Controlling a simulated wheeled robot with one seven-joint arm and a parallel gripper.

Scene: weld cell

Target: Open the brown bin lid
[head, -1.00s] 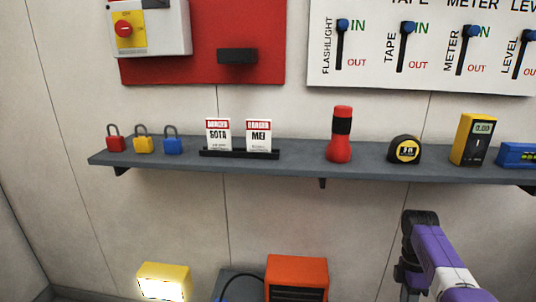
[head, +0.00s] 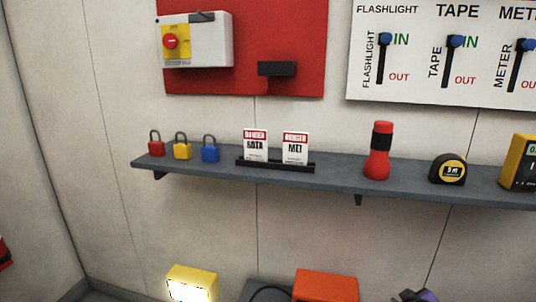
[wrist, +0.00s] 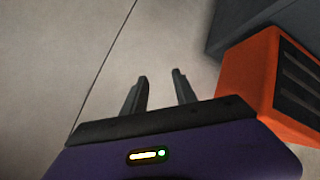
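No brown bin or lid shows in either view. My gripper shows in the wrist view (wrist: 160,88), with its two grey fingers apart and nothing between them. It faces the pale wall panels, with an orange box (wrist: 262,82) to its right. In the head view only a small purple and black part of my arm shows at the bottom edge; the fingers are not visible there.
A grey shelf (head: 335,178) carries several padlocks, danger tags, a red flashlight (head: 378,152), a tape measure (head: 448,169) and a yellow meter (head: 518,163). Below stand a lit yellow lamp (head: 192,284) and the orange box (head: 325,285). A red object (head: 4,252) shows at the left edge.

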